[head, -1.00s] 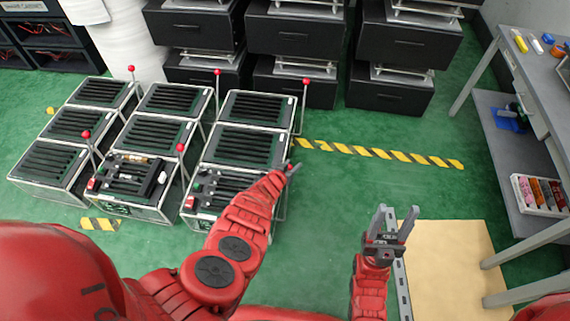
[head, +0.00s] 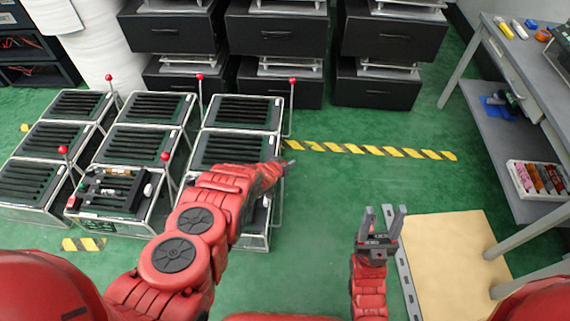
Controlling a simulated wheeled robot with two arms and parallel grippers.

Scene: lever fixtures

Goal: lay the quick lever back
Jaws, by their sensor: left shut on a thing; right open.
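Several lever fixtures stand at left as slatted black boxes in metal frames, with red-knobbed levers on their right sides. Upright levers show at the back right (head: 292,82), back middle (head: 199,77) and back left (head: 109,77); others show at the front left (head: 62,150) and front middle (head: 165,157). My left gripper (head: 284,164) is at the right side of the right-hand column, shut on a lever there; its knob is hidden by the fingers. My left arm covers much of the front right fixture. My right gripper (head: 382,222) is open and empty, over the floor at right.
A yellow-black floor stripe (head: 370,151) runs right from the fixtures. Black drawer cabinets (head: 386,38) stand behind. A grey workbench (head: 520,50) with a lower shelf stands at right, near a tan board (head: 450,250). Green floor between is clear.

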